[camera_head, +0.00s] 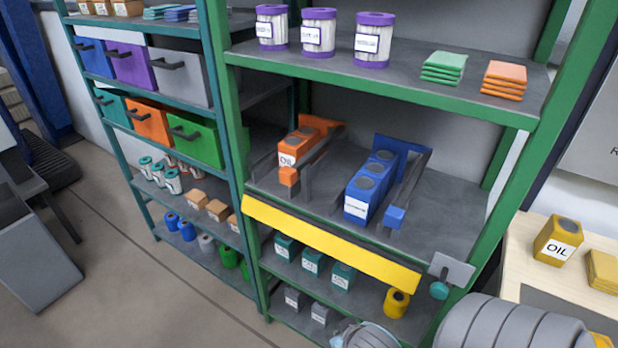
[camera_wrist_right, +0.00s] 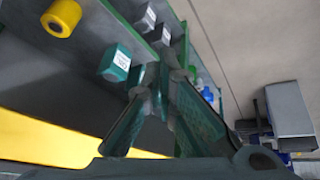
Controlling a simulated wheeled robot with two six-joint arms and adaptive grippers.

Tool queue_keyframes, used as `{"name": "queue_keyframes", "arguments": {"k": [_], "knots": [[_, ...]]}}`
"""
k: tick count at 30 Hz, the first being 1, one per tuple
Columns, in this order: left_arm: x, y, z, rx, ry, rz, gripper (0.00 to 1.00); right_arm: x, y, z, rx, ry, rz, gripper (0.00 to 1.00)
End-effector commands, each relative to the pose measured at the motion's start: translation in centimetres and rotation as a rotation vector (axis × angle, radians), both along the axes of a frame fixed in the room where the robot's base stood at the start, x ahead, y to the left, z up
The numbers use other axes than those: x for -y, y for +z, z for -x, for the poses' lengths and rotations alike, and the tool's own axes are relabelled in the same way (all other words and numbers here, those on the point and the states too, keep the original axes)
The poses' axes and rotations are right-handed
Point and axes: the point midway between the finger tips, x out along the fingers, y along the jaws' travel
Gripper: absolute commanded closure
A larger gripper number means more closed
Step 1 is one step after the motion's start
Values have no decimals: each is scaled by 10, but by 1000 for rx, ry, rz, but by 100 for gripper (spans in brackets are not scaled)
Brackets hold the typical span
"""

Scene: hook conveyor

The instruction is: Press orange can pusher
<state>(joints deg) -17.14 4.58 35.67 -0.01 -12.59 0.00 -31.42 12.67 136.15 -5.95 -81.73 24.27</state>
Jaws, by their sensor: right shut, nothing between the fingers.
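The orange can pusher (camera_head: 318,127) stands on the middle shelf of the green rack, left of centre in the head view. An orange can labelled OIL (camera_head: 287,160) sits in its track, and an orange block (camera_head: 288,176) is at its front end. My right gripper (camera_wrist_right: 165,85) is shut and empty in the right wrist view, with its fingers near a teal can (camera_wrist_right: 115,62) of the lower shelf. The orange pusher does not show in that view. Part of my right arm shows at the bottom of the head view, well below the pusher. My left gripper is not in view.
A blue pusher (camera_head: 404,147) with blue cans (camera_head: 366,190) stands right of the orange one.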

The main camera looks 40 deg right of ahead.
Motion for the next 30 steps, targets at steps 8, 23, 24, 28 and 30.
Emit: {"name": "queue_keyframes", "arguments": {"k": [8, 23, 24, 28, 30], "knots": [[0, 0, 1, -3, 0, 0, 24, 92, 95, -82, 703, -659, -182, 100], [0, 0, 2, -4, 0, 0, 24, 118, 231, -169, 1366, -866, -1108, 100], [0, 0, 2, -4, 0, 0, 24, 117, 231, -169, 1367, -868, -1108, 100], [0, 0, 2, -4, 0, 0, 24, 118, 230, -168, 1366, -870, -1106, 100], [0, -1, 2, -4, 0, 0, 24, 118, 230, -169, 1366, -870, -1106, 100]]}}
